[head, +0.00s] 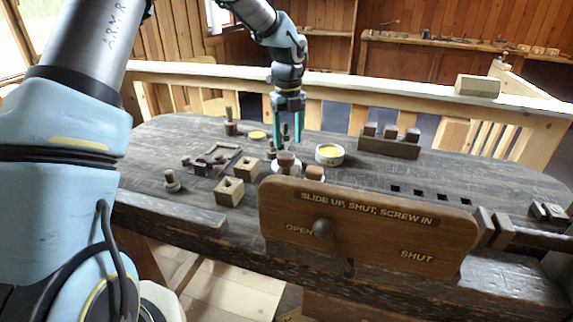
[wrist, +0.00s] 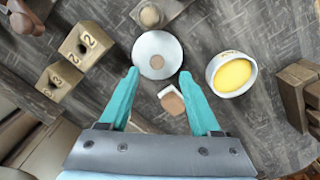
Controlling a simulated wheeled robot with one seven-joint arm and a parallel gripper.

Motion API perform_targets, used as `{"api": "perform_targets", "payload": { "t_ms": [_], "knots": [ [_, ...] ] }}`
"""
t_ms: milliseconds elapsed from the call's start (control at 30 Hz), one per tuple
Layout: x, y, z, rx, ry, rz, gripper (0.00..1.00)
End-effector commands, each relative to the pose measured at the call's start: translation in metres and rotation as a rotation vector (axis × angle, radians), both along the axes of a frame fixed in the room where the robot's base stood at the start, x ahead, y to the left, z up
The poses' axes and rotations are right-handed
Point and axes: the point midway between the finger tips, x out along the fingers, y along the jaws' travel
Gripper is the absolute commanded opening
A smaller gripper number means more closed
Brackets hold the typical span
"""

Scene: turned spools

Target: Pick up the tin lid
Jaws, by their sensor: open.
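The tin lid, as best I can tell, is a pale round disc (wrist: 150,44) with a small brown spot at its middle. In the head view the pale disc (head: 277,169) is partly covered by a brown wooden piece above it. The white tin (wrist: 218,87) with yellow contents stands apart to its right; it also shows in the head view (head: 329,159). My gripper (wrist: 160,75) is open and empty, pointing down above the table, its fingertips at the disc's near edge in the wrist view. In the head view my gripper (head: 286,140) is above the spools behind the disc.
Two numbered wooden blocks (wrist: 82,42) stand left of the disc. A small brown-and-white piece (wrist: 172,101) lies between the fingers in view, and a spool (wrist: 149,15) stands beyond. A wooden rack (head: 389,147) stands back right; a large sign board (head: 367,228) rises in front.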

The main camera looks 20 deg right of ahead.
Motion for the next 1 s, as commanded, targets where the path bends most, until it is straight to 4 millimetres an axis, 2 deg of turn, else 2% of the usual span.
{"api": "perform_targets", "payload": {
  "t_ms": [333,633,1000],
  "knots": [
    [-0.001,0.005,-0.044,0.003,0.002,0.001,0.64],
    [-0.001,0.005,-0.051,0.001,-0.001,0.002,0.64],
    [-0.001,0.005,-0.050,0.001,-0.001,0.002,0.23]
  ]
}}
